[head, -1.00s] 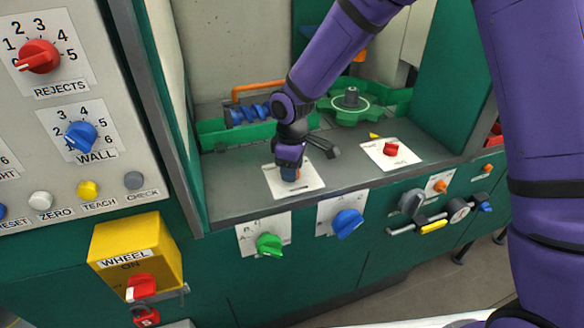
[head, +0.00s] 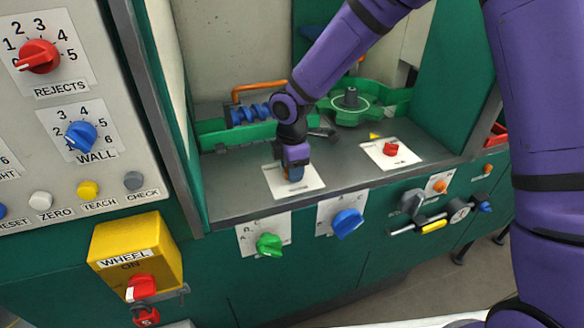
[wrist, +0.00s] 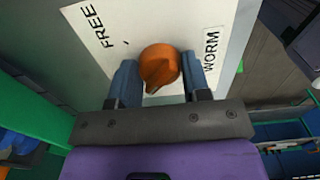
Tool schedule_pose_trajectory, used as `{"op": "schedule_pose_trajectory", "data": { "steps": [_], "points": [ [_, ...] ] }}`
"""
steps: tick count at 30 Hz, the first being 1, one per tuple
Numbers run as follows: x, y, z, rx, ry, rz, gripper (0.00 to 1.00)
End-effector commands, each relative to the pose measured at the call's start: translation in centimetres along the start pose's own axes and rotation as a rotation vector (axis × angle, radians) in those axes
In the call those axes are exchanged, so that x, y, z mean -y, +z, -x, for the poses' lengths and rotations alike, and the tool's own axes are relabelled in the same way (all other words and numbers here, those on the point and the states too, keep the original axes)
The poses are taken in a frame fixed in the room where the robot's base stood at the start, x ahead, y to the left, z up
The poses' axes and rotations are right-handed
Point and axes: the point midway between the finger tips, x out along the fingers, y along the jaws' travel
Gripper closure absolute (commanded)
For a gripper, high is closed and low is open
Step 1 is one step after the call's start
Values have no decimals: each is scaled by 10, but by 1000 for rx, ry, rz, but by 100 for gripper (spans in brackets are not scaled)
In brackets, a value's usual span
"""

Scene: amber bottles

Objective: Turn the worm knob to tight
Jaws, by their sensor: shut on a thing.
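The worm knob (wrist: 160,62) is a round orange knob on a white plate (wrist: 225,35) in the wrist view. The word WORM is on the right of the plate and FREE on the left; no tight mark shows. My gripper (wrist: 159,72) has one blue finger on each side of the knob and is shut on it. The knob's ridge seems to run toward my gripper's palm. In the head view my gripper (head: 293,170) points down onto the white plate (head: 313,181) on the grey ledge and hides the knob.
A red knob (head: 391,149) on its own plate is to the right on the ledge. A blue worm screw (head: 248,114) and a green star wheel (head: 352,108) are behind. Green (head: 269,245) and blue (head: 348,222) knobs are on the front panel below. The ledge's left end is clear.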

Motion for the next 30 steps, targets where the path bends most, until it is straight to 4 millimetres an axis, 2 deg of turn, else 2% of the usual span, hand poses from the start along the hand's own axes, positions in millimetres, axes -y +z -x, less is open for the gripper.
{"op": "schedule_pose_trajectory", "data": {
  "steps": [14, 15, 17, 26, 30],
  "points": [
    [-1, 0, 0, 0, 2, 13, 80],
    [-1, 0, 0, 0, 2, 12, 47],
    [0, 0, 0, 0, 1, 12, 33],
    [0, 0, 1, 0, 1, 12, 31],
    [-1, 0, 12, 0, 4, 12, 31]
  ]
}}
